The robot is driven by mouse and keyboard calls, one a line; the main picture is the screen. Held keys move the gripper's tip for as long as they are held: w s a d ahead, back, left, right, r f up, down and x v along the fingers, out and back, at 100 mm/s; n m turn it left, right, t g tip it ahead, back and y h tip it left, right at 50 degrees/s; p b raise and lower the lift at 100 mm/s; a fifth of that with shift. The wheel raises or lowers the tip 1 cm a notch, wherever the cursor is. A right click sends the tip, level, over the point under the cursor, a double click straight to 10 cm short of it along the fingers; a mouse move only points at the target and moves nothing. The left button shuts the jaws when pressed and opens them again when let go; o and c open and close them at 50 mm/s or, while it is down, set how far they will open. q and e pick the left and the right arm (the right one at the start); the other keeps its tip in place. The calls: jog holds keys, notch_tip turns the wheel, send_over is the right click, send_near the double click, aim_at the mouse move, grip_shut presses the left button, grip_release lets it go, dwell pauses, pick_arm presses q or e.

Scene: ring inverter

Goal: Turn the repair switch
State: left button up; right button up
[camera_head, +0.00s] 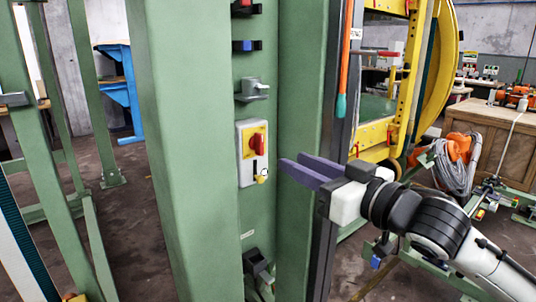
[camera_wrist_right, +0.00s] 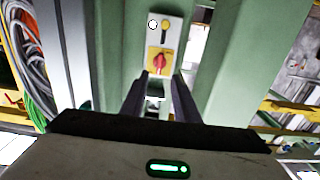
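The repair switch is a red rotary knob (camera_head: 256,144) on a yellow plate, set in a light grey box (camera_head: 247,178) on the green column. The knob (camera_wrist_right: 160,62) also shows in the right wrist view, just beyond my fingertips and roughly centred between them. My right gripper (camera_head: 292,160) is to the right of the box in the head view, its purple-grey fingers pointing at it. In the right wrist view the fingers (camera_wrist_right: 161,77) stand apart with nothing between them. They look clear of the knob. My left gripper is in neither view.
A small yellow part (camera_head: 262,177) hangs low on the switch box. A grey bracket (camera_head: 252,89) sits above the box, and a dark fitting (camera_head: 256,262) below. The green column (camera_head: 190,150) has raised sides flanking the switch. A yellow frame (camera_head: 405,90) stands at right.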

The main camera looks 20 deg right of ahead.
aim_at(262, 143)
jog(key=x, duration=1)
jog(key=shift+w+r+p, duration=0.1)
jog(key=shift+r+p, duration=0.3)
grip_shut()
